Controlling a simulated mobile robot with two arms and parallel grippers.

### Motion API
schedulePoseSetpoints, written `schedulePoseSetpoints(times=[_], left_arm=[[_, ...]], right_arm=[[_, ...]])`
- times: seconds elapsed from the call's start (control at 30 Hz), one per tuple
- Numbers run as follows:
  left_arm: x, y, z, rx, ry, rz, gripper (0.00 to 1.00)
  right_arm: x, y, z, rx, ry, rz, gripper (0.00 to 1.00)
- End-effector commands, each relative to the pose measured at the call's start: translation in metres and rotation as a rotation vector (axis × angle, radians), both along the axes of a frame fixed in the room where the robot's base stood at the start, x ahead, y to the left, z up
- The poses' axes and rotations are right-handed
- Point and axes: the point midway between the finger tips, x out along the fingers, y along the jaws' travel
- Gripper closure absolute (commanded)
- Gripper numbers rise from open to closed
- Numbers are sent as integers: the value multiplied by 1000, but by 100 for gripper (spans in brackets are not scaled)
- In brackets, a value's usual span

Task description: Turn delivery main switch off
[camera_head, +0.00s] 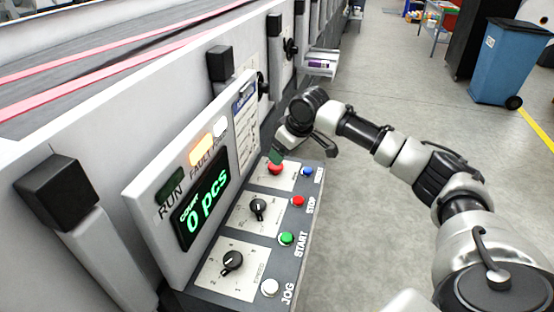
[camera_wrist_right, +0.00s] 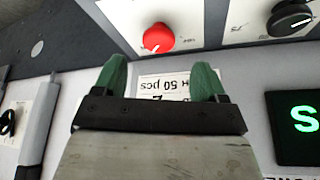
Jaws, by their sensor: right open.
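The red rotary knob (camera_head: 275,168) sits at the far end of the sloped control panel (camera_head: 262,212), on a white plate. In the right wrist view the red knob (camera_wrist_right: 158,38) has a white pointer mark, just beyond the fingertips. Its label is not readable. My right gripper (camera_head: 277,157) is close above the knob in the head view. In the wrist view my right gripper (camera_wrist_right: 160,78) is open, with two green fingers apart and nothing between them. The knob is ahead of the fingers, apart from them. My left gripper is not in view.
Black knobs (camera_head: 258,210) (camera_head: 232,261) and blue (camera_head: 308,171), red (camera_head: 298,201), green (camera_head: 286,238) and white (camera_head: 269,287) buttons share the panel. An upright display (camera_head: 203,207) reads 0 pcs; an orange FAULT lamp (camera_head: 202,150) glows. Open floor lies right.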

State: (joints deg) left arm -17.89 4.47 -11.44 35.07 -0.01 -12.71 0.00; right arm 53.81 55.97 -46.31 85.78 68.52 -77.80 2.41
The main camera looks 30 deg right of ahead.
Motion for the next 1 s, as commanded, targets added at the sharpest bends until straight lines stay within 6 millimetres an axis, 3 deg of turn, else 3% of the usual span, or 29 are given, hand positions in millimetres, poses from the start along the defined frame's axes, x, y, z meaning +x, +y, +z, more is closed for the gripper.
schedulePoseSetpoints(times=[0.13, 0.3, 0.47, 0.7, 0.77, 1.0], left_arm=[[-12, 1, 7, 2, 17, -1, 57], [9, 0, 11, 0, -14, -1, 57], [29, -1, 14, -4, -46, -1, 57], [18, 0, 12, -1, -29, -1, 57], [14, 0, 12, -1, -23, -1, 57], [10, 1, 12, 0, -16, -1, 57]], right_arm=[[10, 4, -26, 2, 5, 0, 28], [19, 6, -46, 1, 2, -1, 28], [22, 7, -55, 1, 0, 0, 28], [22, 7, -56, 0, 0, 1, 28], [22, 7, -56, 0, 0, 1, 34], [22, 7, -56, 0, 0, 0, 71]])
